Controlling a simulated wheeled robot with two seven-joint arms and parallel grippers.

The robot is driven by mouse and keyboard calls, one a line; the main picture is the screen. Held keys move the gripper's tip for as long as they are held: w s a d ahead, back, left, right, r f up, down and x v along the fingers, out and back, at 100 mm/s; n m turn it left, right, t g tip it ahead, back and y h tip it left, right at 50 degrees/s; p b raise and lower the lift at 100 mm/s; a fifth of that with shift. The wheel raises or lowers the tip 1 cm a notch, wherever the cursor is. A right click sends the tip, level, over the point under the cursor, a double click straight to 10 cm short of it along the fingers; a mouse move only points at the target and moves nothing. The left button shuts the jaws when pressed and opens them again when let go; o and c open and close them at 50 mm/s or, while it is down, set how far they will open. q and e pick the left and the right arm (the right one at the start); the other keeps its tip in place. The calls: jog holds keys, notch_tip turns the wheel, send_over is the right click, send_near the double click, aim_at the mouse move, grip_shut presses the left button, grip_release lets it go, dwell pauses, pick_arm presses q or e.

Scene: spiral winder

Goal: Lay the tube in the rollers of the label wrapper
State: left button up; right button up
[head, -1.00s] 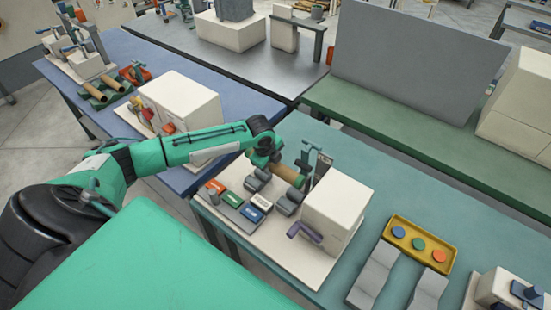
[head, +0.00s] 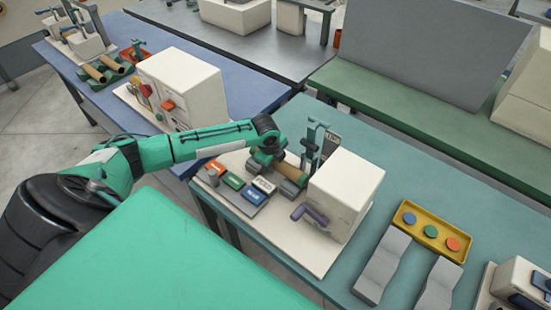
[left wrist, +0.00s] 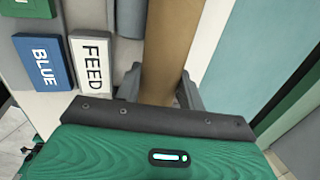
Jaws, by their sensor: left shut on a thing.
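My left gripper (head: 270,160) is shut on a brown cardboard tube (head: 294,172). In the left wrist view the tube (left wrist: 170,45) runs straight away between the two grey fingers (left wrist: 160,90). The label wrapper (head: 345,192) is a white box on a pale base plate, with grey rollers (head: 290,188) at its left. The tube is at the rollers, low over them; whether it touches them I cannot tell. One grey roller (left wrist: 128,18) shows left of the tube in the wrist view. My right gripper is not in view.
Orange, green, blue and white FEED (head: 264,186) buttons sit in front of the rollers. A purple handle (head: 311,215) sticks out of the box. A teal upright (head: 312,142) stands behind the tube. A yellow tray (head: 432,232) of coloured discs lies right. More tubes (head: 95,72) lie on the blue table.

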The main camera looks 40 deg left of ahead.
pick_arm(q)
jog(key=shift+f, duration=0.1)
jog(key=o, duration=1.1)
jog(key=shift+c, duration=0.2)
jog(key=b+v, duration=0.3)
jog(key=v, duration=1.1)
notch_tip(320, 180, up, 7)
jog(key=p, duration=0.8)
